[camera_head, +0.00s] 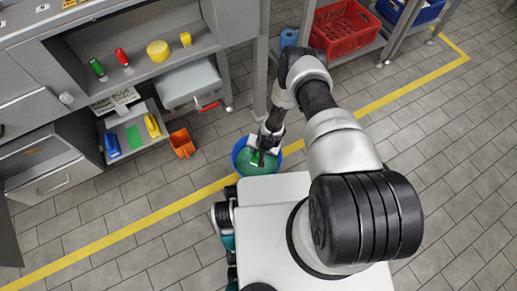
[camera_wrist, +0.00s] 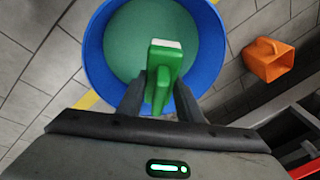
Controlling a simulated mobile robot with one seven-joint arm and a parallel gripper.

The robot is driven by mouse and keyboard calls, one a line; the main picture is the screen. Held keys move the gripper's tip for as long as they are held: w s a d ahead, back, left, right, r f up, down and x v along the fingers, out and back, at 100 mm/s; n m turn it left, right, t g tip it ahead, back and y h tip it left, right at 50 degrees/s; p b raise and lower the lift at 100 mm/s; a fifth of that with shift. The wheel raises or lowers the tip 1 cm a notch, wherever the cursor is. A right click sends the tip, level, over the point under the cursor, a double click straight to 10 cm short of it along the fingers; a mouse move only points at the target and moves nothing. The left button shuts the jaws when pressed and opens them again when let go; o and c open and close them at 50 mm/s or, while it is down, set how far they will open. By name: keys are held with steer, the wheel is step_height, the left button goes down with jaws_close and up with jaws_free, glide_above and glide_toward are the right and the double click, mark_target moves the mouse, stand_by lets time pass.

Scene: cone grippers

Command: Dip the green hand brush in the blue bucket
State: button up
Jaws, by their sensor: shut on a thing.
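The blue bucket (camera_wrist: 208,48) stands on the floor and holds greenish liquid (camera_wrist: 126,45). It also shows in the head view (camera_head: 240,163), just beyond the front of my base. My gripper (camera_wrist: 160,98) is shut on the green hand brush (camera_wrist: 163,62), over the bucket opening in the wrist view. The brush has a pale strip at its far end. In the head view my gripper (camera_head: 265,155) is at the bucket, and the arm hides part of the bucket and the brush. I cannot tell whether the brush touches the liquid.
An orange scoop-like container (camera_head: 182,143) lies on the floor left of the bucket; it also shows in the wrist view (camera_wrist: 268,60). A shelf (camera_head: 150,75) with small coloured items stands behind. A red crate (camera_head: 343,28) sits on a rack at the back. The floor at right is clear.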

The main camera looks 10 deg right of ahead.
mark_target(259, 158)
step_height(259, 158, down, 7)
steer(key=shift+f, duration=0.15)
stand_by(0.4)
stand_by(0.6)
steer(key=shift+r+p, duration=4.7)
steer(key=shift+r, duration=1.8)
steer(key=shift+r+p, duration=1.3)
steer(key=shift+r, duration=0.7)
steer(key=shift+w, duration=0.1)
